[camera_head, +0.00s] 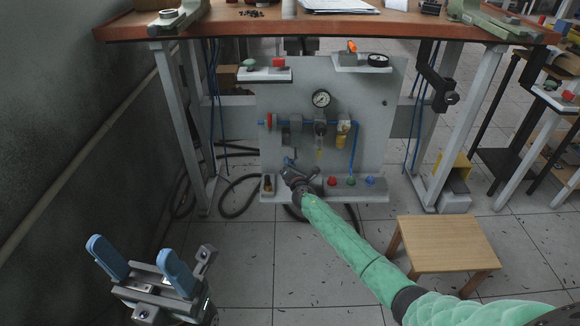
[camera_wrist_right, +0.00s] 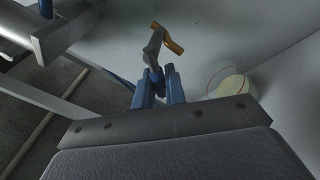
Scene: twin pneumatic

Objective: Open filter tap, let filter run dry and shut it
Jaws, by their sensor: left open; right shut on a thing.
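The grey panel (camera_head: 377,165) carries a round gauge (camera_head: 321,99) and a clear bowl (camera_head: 319,142) with yellowish contents low in it. My right gripper (camera_head: 288,163) is at the panel's lower part, left of and below the bowl. In the right wrist view, its blue fingers (camera_wrist_right: 159,80) are shut on a small grey piece (camera_wrist_right: 153,50) with a brass-coloured end (camera_wrist_right: 173,45). I cannot tell for sure that this is the filter tap. A rounded clear part with pale yellow (camera_wrist_right: 230,88) shows to its right. My left gripper (camera_head: 132,250) is open and empty at lower left, away from the panel.
A workbench (camera_head: 250,27) spans above the panel. A small shelf with a red button (camera_head: 278,62) sits at the panel's upper left. Coloured buttons (camera_head: 350,181) line the lower ledge. A wooden stool (camera_head: 445,240) stands at right. The floor in front is mostly clear.

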